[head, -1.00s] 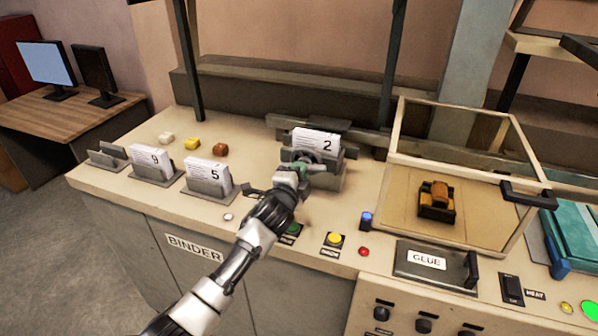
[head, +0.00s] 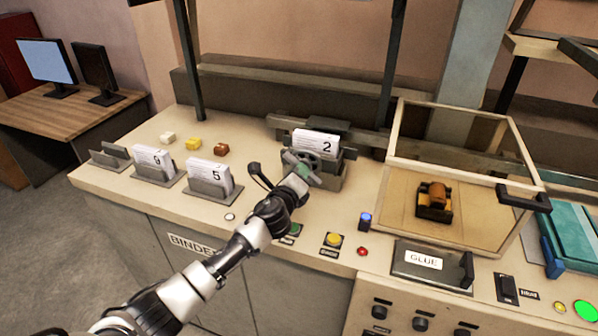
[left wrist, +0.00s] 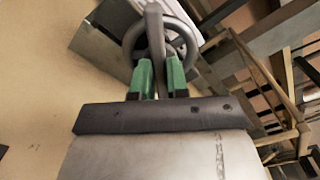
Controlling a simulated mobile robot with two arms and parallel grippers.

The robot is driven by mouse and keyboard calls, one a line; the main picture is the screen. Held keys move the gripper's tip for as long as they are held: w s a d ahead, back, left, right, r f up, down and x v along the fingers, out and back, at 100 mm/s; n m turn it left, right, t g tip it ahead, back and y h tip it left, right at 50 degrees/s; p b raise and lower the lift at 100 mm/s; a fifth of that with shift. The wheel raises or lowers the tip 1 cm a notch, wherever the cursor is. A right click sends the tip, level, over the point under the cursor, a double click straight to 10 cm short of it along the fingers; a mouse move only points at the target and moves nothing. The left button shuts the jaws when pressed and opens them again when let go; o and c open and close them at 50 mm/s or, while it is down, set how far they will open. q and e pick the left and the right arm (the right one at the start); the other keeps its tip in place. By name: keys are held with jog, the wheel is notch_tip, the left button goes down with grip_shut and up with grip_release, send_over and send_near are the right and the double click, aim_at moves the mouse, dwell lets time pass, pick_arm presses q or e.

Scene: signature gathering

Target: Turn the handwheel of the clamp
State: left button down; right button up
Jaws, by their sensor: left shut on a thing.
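The clamp (head: 327,181) is a grey block on the bench, with a white paper stack marked 2 (head: 316,144) standing in it. Its dark handwheel (head: 299,156) is on the front face; the wheel also shows in the left wrist view (left wrist: 131,40). My left gripper (head: 303,173) is at the wheel. In the left wrist view its two green fingers (left wrist: 161,76) are shut on a grey bar of the handwheel that runs up between them. My right gripper does not show.
Paper stacks marked 9 (head: 153,160) and 5 (head: 211,176) stand in holders at left. Green and yellow (head: 333,239) buttons sit along the front. A clear-walled glue box (head: 467,140) stands right of the clamp.

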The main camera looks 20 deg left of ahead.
pick_arm(q)
jog(key=shift+m, duration=0.5)
jog(key=c, duration=1.1)
grip_release()
jog(key=s+b, duration=0.1)
jog(key=s, duration=0.9)
jog(key=shift+s+a, duration=0.15)
jog(key=shift+s, duration=0.25)
